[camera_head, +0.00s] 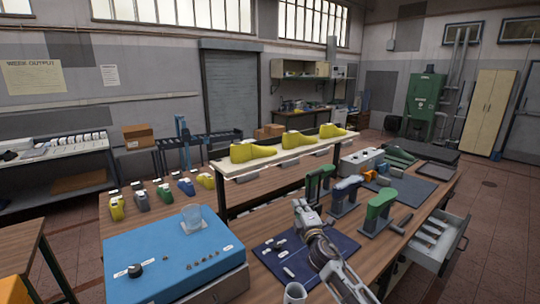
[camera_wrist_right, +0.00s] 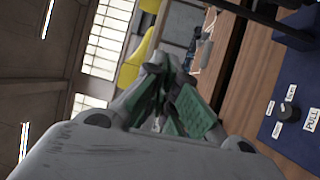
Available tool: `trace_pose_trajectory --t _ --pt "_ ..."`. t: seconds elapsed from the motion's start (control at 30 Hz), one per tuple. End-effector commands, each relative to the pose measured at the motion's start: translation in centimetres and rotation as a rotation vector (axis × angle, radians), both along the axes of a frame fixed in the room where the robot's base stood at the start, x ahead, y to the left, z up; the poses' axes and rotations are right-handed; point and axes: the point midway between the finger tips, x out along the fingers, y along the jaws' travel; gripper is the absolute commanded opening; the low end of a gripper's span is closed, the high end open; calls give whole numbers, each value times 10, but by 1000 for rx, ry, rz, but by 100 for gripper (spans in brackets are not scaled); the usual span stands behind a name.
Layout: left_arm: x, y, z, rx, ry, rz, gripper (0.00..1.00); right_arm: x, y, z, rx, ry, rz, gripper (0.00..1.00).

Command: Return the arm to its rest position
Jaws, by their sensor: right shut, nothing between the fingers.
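My right arm reaches in from the lower right in the head view. My right gripper (camera_head: 302,207) is over the dark blue mat (camera_head: 330,252), in front of the raised shelf. It is shut and empty. In the right wrist view its green-padded fingers (camera_wrist_right: 168,92) are together with nothing held. My left gripper is not in view.
Green (camera_head: 380,205) and blue (camera_head: 347,188) stands are close right of my gripper. A drawer (camera_head: 437,240) is open at right.

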Motion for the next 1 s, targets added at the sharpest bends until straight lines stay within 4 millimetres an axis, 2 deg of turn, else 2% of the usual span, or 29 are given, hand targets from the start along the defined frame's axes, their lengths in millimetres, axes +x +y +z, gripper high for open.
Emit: trace_pose_trajectory --t 0.57,1.0 --pt "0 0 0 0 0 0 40 -91 -54 -95 453 347 -244 0" --pt "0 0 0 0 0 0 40 -186 -87 -164 741 636 -446 0"
